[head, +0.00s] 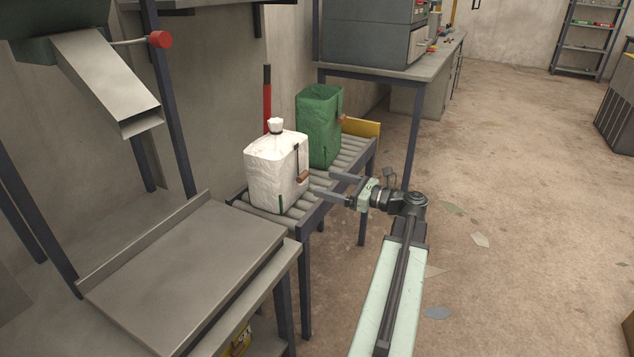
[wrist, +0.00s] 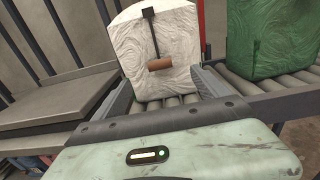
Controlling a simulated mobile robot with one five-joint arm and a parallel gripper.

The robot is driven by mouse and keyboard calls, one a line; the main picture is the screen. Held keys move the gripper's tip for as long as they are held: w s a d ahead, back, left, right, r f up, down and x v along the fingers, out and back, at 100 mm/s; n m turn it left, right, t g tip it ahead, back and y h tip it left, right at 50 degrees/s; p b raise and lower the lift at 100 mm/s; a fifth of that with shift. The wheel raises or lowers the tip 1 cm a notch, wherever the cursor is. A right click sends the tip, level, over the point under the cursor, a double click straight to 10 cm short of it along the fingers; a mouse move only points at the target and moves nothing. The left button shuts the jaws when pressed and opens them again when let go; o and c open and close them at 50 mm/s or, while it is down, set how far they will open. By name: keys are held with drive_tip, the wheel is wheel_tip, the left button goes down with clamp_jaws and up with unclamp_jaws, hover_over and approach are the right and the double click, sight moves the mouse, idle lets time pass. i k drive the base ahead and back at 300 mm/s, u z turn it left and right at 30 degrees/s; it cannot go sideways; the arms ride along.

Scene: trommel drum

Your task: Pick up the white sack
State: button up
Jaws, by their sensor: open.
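The white sack (head: 275,170) stands upright on a roller conveyor in the head view, its neck tied at the top. A dark strap with a brown wooden handle (head: 303,179) hangs on its side facing my gripper. My gripper (head: 322,185) is open and level, to the right of the sack, with its fingers pointing at the handle side. In the wrist view the sack (wrist: 170,50) is straight ahead, with the brown handle (wrist: 160,63) on its front. The gripper's two fingers (wrist: 172,90) reach forward on either side of the sack's lower part. I cannot tell whether they touch it.
A green sack (head: 318,125) stands behind the white one on the roller conveyor (head: 350,155). A yellow stop plate (head: 361,127) is at the conveyor's far end. A metal tray table (head: 185,265) is at the near left, below a chute (head: 105,80). The floor at right is mostly free.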

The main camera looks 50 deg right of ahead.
sight(271, 161)
drive_tip(key=u, duration=0.05)
drive_tip(key=k, duration=1)
drive_tip(key=z, duration=0.05)
